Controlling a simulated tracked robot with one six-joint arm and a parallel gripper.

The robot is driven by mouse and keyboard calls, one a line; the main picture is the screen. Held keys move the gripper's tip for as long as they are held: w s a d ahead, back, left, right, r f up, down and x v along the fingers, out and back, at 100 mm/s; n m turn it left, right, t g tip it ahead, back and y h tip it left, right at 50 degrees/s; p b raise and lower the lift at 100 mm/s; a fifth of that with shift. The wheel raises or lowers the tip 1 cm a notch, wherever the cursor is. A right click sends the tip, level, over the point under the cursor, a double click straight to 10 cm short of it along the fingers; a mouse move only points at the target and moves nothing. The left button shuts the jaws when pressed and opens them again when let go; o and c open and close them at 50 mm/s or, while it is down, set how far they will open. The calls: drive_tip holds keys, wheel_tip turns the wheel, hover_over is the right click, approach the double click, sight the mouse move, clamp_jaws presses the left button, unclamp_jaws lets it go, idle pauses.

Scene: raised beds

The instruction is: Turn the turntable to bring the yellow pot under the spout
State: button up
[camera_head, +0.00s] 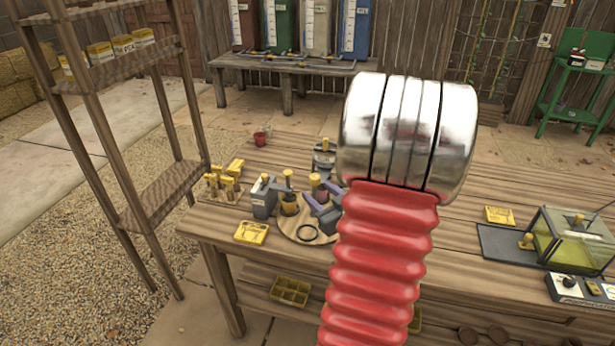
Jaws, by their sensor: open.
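The round wooden turntable (287,229) sits near the left end of the bench, partly covered by my red arm. A dark pot with a yellow top (289,206) and a reddish-purple pot with a yellow top (316,186) stand around it. I cannot tell which pot is the yellow one. A grey-blue block (263,200) with a short arm reaching right stands at the turntable's left side; whether it carries the spout is unclear. A slanted grey-blue piece (325,214) lies beside my arm; I cannot tell what it is. I cannot make out my gripper; my arm blocks that area.
A yellow card (251,233) and small yellow-topped pieces (222,188) lie left of the turntable. A grey device (323,160) stands behind it. A red cup (260,139) is at the back edge.

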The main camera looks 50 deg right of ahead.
sight(318, 181)
drive_tip(key=s+d+f+m+t, duration=0.1)
drive_tip(key=s+t, duration=0.1)
drive_tip(key=s, duration=0.4)
drive_tip(key=shift+s, duration=0.25)
drive_tip(key=shift+w+f, duration=0.1)
drive_tip(key=x, duration=1.3)
drive_tip(key=shift+w+d+r, duration=0.2)
drive_tip(key=shift+w+r, duration=0.1)
drive_tip(key=shift+r, duration=0.05)
drive_tip(key=shift+c, duration=0.3)
drive_tip(key=c, duration=0.9)
drive_tip(key=shift+a, duration=0.25)
drive_tip(key=shift+c, duration=0.5)
drive_tip(key=shift+d+h, duration=0.2)
drive_tip(key=shift+h, duration=0.1)
